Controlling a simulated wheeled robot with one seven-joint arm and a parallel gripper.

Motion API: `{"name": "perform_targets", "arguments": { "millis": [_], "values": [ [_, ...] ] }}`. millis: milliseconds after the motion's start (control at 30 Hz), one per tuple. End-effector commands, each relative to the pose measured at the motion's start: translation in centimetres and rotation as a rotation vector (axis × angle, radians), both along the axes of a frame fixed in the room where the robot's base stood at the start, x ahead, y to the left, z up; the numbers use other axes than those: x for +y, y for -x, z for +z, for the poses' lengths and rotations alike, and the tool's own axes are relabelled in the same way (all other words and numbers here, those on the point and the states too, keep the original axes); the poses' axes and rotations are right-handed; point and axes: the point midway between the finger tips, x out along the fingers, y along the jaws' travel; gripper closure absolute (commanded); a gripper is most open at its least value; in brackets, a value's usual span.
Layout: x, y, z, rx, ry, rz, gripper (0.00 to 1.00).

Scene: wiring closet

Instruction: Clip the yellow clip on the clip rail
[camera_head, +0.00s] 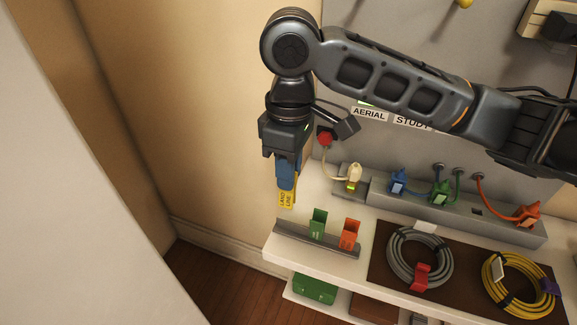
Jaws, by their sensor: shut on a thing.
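The yellow clip (286,199), with a label reading "LAND LINE", hangs below my gripper (286,180). My gripper points down and is shut on the top of the clip. The clip rail (290,231) is a dark grey strip along the front left edge of the white shelf. A green clip (318,223) and an orange clip (350,235) stand upright on the rail. The yellow clip appears above the bare left end of the rail, apart from it. I cannot tell its exact height or depth from this single view.
A grey panel strip (430,211) behind holds several coloured plugs and cables. A grey cable coil (393,259) and a yellow cable coil (490,280) lie on a brown mat (460,259). A tan wall (225,110) stands to the left. A green box (314,287) sits on a lower shelf.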

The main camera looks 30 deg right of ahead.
Motion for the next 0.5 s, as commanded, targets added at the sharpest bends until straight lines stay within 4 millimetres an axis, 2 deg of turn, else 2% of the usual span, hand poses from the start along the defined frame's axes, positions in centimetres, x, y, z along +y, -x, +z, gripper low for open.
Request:
{"name": "perform_targets", "arguments": {
  "millis": [67,500],
  "values": [
    [0.0,0.0,0.0,-0.001,0.002,-0.001,0.93],
    [0.0,0.0,-4.0,-0.001,0.001,-0.002,0.93]
  ]
}}
